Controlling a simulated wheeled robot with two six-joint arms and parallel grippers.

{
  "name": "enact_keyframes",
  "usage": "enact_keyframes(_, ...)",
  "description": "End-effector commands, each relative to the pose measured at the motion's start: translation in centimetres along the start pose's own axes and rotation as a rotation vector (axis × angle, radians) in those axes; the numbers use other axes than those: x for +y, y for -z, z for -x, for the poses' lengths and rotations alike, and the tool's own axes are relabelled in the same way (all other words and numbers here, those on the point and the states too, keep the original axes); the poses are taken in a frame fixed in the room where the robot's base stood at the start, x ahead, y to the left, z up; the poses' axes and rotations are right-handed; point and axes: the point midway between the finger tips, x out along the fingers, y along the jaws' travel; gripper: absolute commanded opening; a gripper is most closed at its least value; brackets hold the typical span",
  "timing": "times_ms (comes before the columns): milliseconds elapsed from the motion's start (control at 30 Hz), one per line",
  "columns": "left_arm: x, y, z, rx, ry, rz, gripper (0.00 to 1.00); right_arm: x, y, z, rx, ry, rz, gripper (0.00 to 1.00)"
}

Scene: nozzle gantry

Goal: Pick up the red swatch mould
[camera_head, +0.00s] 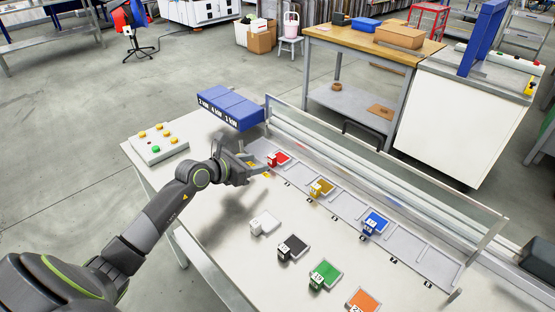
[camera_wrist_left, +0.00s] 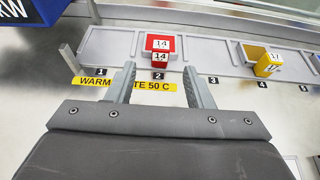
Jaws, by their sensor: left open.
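The red swatch mould (camera_head: 278,159) lies in the grey slotted rail at the back of the white table. In the left wrist view the red mould (camera_wrist_left: 160,45), marked 14, sits in the slot above label 2, straight beyond the fingertips. My left gripper (camera_head: 256,167) is open and empty, just left of the mould in the head view. In the left wrist view its two fingers (camera_wrist_left: 158,80) stand apart on either side of the mould's line, short of it and not touching. My right gripper does not show.
A yellow mould (camera_head: 321,188) and a blue mould (camera_head: 375,222) sit further along the rail (camera_head: 412,262). White (camera_head: 265,222), black (camera_head: 293,247), green (camera_head: 325,274) and orange (camera_head: 362,300) moulds lie in front. Blue boxes (camera_head: 231,107) stand left of the rail; a clear panel runs behind.

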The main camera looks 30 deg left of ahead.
Motion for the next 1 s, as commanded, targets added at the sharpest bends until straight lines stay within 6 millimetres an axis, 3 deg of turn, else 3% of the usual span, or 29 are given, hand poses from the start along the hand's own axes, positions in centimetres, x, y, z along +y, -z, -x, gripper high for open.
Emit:
enact_keyframes(500, -0.1, -0.5, -5.1, 0.001, 0.000, 0.001, 0.47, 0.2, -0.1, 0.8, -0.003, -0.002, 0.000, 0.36)
enact_keyframes(800, -0.1, -0.4, -5.4, 0.001, -0.001, -0.001, 0.47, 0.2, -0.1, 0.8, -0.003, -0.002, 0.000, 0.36)
enact_keyframes(1000, -0.1, -0.4, -5.3, 0.001, -0.001, -0.001, 0.21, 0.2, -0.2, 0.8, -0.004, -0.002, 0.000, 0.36)
